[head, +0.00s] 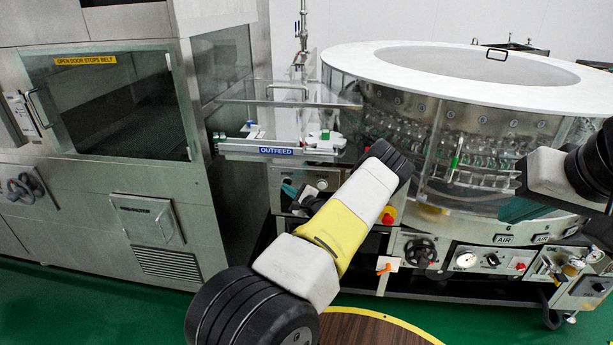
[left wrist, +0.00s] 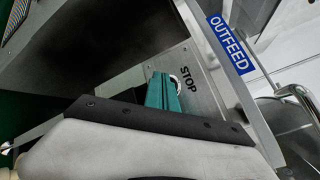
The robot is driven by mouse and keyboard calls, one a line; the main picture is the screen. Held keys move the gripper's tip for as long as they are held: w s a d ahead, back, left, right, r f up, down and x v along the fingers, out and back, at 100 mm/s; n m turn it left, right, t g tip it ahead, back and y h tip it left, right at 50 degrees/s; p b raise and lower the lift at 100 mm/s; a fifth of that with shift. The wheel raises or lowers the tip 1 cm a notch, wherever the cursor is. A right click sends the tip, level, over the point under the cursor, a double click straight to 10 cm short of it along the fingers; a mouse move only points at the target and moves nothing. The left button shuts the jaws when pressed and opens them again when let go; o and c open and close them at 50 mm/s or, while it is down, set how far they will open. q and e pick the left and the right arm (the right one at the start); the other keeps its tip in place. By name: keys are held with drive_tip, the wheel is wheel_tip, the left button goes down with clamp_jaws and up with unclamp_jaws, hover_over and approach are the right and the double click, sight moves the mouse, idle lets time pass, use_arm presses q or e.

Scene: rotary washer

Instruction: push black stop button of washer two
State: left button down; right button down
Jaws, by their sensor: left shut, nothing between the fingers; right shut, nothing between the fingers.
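The round washer (head: 455,140) with a white rim and glass wall stands at the right, with a metal panel below its blue OUTFEED sign (head: 276,151). In the left wrist view the panel (left wrist: 203,88) carries a STOP label (left wrist: 188,78). Beside the label, a pale ring edge (left wrist: 176,79) shows behind my teal fingertips; the button itself is mostly hidden. My left gripper (head: 290,189) is shut and empty, its tips (left wrist: 163,82) at or very near this spot; contact cannot be told. My right gripper (head: 522,209) is shut and empty in front of the glass wall.
A large metal cabinet (head: 150,205) with a dark window stands at the left. A red knob (head: 389,215) sits right of the panel. Lower controls include a black handwheel (head: 420,252) and a gauge (head: 466,259). Green floor is open at the front left.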

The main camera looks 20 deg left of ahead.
use_arm(q)
drive_tip(key=shift+w+a, duration=0.1)
drive_tip(key=shift+w, duration=0.3)
idle(0.7)
drive_tip(key=shift+s, duration=0.15)
drive_tip(key=shift+s+d, duration=0.25)
drive_tip(key=shift+s, duration=0.4)
drive_tip(key=shift+s+d, duration=0.2)
drive_tip(key=shift+s, duration=0.6)
drive_tip(key=shift+s+d, duration=0.15)
drive_tip(key=shift+s, duration=0.7)
drive_tip(key=shift+s+d, duration=0.2)
drive_tip(key=shift+s, duration=0.6)
